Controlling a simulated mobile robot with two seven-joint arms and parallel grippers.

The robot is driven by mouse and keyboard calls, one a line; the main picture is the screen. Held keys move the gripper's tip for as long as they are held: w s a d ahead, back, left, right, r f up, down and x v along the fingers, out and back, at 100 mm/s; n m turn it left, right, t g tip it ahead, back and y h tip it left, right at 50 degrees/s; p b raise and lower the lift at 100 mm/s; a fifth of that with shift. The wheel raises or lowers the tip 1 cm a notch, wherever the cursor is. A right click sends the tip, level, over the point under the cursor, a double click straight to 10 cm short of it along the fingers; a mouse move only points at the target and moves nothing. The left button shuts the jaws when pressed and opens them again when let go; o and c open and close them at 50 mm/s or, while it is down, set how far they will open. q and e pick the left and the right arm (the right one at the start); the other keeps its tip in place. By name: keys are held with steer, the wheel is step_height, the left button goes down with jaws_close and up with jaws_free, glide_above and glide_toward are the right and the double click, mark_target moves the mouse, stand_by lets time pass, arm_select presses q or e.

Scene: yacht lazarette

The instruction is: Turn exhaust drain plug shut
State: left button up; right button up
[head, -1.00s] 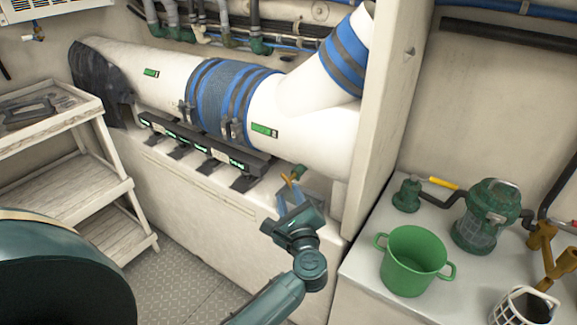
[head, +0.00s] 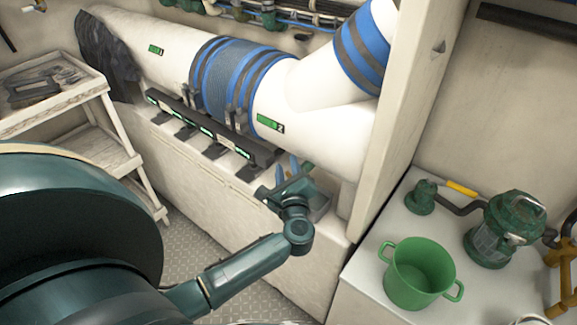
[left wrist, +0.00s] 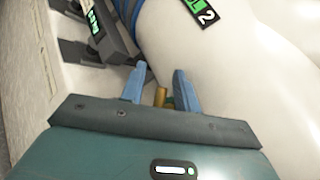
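The exhaust drain plug shows in the left wrist view as a small brass handle (left wrist: 160,97) on a green fitting, under the white exhaust pipe (left wrist: 235,70). My left gripper (left wrist: 159,82) has its two blue fingers apart, one on each side of the brass handle. I cannot see either finger touching it. In the head view my left gripper (head: 288,168) is low beside the pipe, and the green fitting (head: 307,167) shows just past the fingers. The brass handle is hidden there. My right gripper is not in view.
A dark rail with labelled brackets (head: 208,128) runs along the ledge left of the gripper. A white upright panel (head: 385,150) stands to the right. A wooden step shelf (head: 75,115) is at left.

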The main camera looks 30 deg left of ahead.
arm_select(q)
steer(key=c, duration=0.6)
jaws_close()
